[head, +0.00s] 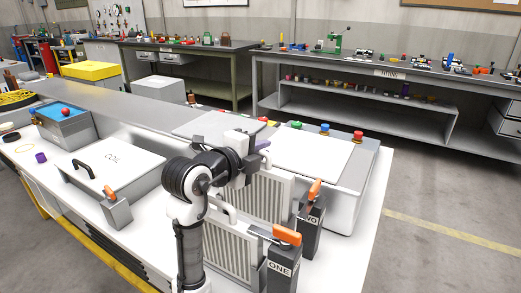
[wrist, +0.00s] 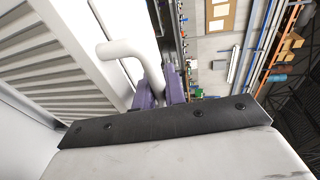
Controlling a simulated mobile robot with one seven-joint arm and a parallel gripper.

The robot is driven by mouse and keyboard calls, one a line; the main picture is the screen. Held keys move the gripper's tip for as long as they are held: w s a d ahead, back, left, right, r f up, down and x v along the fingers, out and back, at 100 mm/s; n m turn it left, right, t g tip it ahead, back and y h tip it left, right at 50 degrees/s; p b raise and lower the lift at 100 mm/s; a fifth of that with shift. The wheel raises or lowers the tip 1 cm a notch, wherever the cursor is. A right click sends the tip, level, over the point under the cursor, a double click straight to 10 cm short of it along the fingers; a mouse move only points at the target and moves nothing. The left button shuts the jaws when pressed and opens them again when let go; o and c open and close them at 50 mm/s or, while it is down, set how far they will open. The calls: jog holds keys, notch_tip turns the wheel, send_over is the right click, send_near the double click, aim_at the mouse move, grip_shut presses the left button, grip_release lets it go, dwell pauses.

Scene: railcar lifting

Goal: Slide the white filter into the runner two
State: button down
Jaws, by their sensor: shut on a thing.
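My gripper (wrist: 161,92) has purple fingers shut on the white bent handle (wrist: 122,50) of a slatted white filter (wrist: 50,60) in the wrist view. In the head view my gripper (head: 262,147) is above this filter (head: 268,195), which stands upright. Its right edge is beside the dark post marked "WO", the first letter hidden, that is runner two (head: 311,218). The filter's lower edge is hidden. A second slatted filter (head: 230,250) stands in front, beside the post of runner one (head: 281,268); my arm hides part of it. Both posts have orange levers.
A grey lidded box marked COIL (head: 113,160) with a black handle stands left. Another post with an orange lever (head: 115,208) is beside it. A white-topped box with coloured buttons (head: 315,150) stands behind the filters. A blue-topped box (head: 62,113) is at far left.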

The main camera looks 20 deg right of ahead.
jog(key=shift+s+f+b, duration=0.2)
jog(key=shift+f+b, duration=1.15)
jog(key=shift+r, duration=0.1)
notch_tip(320, 180, up, 6)
jog(key=p, duration=0.4)
jog(key=shift+w+r, duration=0.2)
jog(key=shift+r, duration=0.05)
dwell(0.7)
jog(key=shift+b, duration=0.45)
dwell(1.7)
